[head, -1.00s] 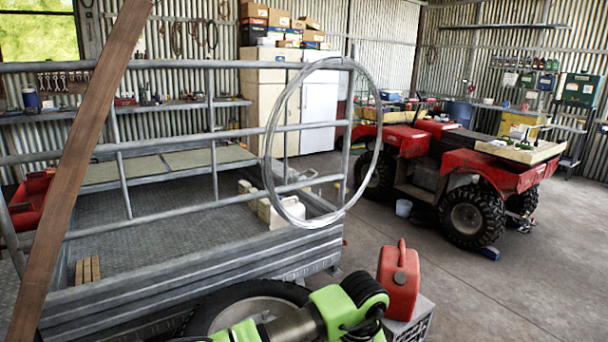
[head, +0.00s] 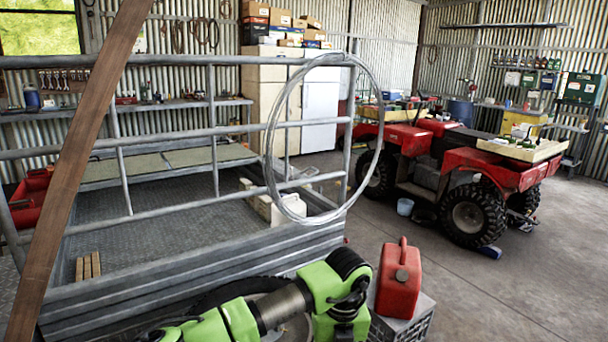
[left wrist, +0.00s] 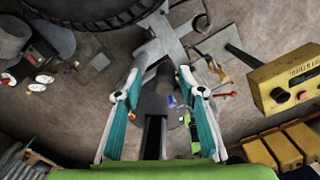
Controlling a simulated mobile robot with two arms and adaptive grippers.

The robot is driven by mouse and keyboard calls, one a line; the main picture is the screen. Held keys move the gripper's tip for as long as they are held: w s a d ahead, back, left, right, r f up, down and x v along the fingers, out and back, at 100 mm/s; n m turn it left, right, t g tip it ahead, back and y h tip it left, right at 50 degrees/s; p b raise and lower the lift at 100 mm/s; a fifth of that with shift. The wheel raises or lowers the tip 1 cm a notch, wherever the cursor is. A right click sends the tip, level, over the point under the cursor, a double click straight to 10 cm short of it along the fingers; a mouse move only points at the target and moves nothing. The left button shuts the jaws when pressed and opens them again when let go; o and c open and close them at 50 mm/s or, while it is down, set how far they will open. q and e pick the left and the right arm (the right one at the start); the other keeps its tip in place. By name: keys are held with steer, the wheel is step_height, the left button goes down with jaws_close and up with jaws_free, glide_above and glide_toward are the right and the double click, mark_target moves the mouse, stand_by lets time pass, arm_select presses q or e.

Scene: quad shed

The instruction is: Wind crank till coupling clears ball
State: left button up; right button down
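My left gripper (left wrist: 158,112) is open and empty in the left wrist view, its two teal-padded fingers pointing over the concrete floor. Between and beyond the fingers is a grey metal drawbar assembly (left wrist: 168,45) with a dark upright part at its middle. A small red-tipped piece (left wrist: 233,94) shows to the right of the fingers; I cannot tell whether it is the crank's knob. The coupling and ball cannot be made out clearly. In the head view one of my green arms bends at the bottom centre, its gripper out of frame. My right gripper is in neither current view.
A yellow box (left wrist: 285,88) with a red button stands close right of the left gripper. A tyre (left wrist: 85,8) is at its upper left. A red fuel can (head: 399,280) sits on a grey crate (head: 405,322).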

arm_select(q)
steer(key=shift+s+a, duration=0.1)
steer(key=shift+s, duration=0.15)
steer(key=shift+d, duration=0.2)
steer(key=shift+r, duration=0.1)
steer(key=shift+s+r+p, duration=0.1)
steer(key=shift+r+p, duration=2.7)
steer(key=shift+r, duration=2)
